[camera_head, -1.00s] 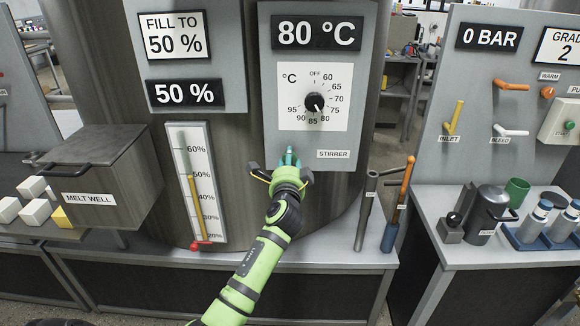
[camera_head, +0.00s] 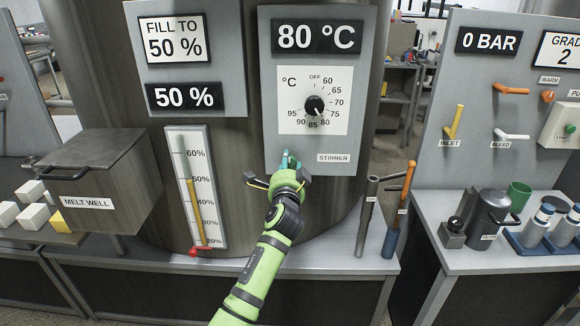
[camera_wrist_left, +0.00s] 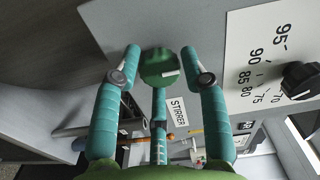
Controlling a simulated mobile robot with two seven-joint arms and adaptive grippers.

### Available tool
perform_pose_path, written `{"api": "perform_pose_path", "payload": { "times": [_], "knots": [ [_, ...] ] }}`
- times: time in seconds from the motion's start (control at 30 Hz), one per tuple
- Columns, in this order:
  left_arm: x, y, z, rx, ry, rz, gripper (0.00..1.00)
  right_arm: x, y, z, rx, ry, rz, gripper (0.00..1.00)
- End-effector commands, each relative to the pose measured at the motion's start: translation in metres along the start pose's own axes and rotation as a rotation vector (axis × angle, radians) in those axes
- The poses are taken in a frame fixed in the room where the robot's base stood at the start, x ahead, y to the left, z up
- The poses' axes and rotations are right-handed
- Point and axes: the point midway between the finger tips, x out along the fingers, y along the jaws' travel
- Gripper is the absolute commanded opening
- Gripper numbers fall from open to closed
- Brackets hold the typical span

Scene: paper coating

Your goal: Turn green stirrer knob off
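The green stirrer knob (camera_wrist_left: 160,67) is round with a white mark and sits on the grey panel (camera_wrist_left: 110,20) near the STIRRER label (camera_wrist_left: 179,110). The label also shows in the head view (camera_head: 334,158). My left gripper (camera_wrist_left: 161,65) has its teal fingers spread around the knob, with fingertips at both sides and one below; whether they touch it is unclear. In the head view my left gripper (camera_head: 289,160) reaches to the panel's lower left part and hides the knob. My right gripper is out of view.
The black temperature dial (camera_head: 314,105) is above and right of my gripper. The MELT WELL box (camera_head: 100,175) and the level gauge (camera_head: 196,185) stand to the left. A grey rod (camera_head: 366,215) and an orange-and-blue tool (camera_head: 397,215) stand to the right.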

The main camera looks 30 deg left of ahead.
Motion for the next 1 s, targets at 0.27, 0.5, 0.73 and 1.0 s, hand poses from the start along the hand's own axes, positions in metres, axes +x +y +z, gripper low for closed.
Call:
{"api": "perform_pose_path", "payload": {
  "times": [0.27,0.5,0.73,1.0],
  "knots": [
    [0.000,0.000,0.000,0.002,-0.001,0.000,0.62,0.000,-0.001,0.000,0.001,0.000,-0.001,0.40],
    [-0.011,0.002,-0.001,0.002,0.003,0.001,0.62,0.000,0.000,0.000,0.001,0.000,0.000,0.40],
    [-0.055,0.002,0.001,0.000,0.002,0.002,0.62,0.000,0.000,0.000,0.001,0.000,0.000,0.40],
    [-0.105,0.001,0.002,0.000,0.000,0.001,0.62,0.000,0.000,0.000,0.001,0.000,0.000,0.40]
  ]
}}
